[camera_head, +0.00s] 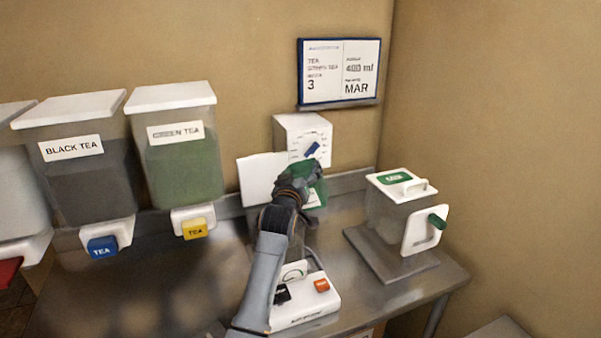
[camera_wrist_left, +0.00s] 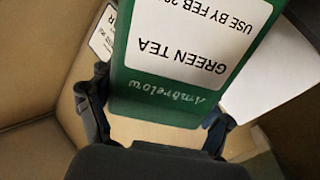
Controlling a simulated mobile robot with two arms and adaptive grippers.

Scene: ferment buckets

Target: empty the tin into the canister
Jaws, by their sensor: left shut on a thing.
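My left gripper (camera_head: 303,180) is shut on a green tin (camera_head: 318,192) in front of the back wall. In the left wrist view the tin (camera_wrist_left: 165,90) sits between the two fingers (camera_wrist_left: 158,122), its white GREEN TEA label upside down in the picture. The label also reads USE BY FEB, partly cut off. The gripper hides part of the tin in the head view, and its opening is not clear. A boxy pale canister (camera_head: 388,213) with a white lid (camera_head: 401,186) stands on a grey plate to the right, apart from the gripper. My right gripper is not in view.
BLACK TEA (camera_head: 75,180) and GREEN TEA (camera_head: 182,170) bins with white lids stand left. A white panel (camera_head: 258,180) and a white box with a blue knob (camera_head: 303,130) are behind the gripper. A white device (camera_head: 308,303) with buttons is in front.

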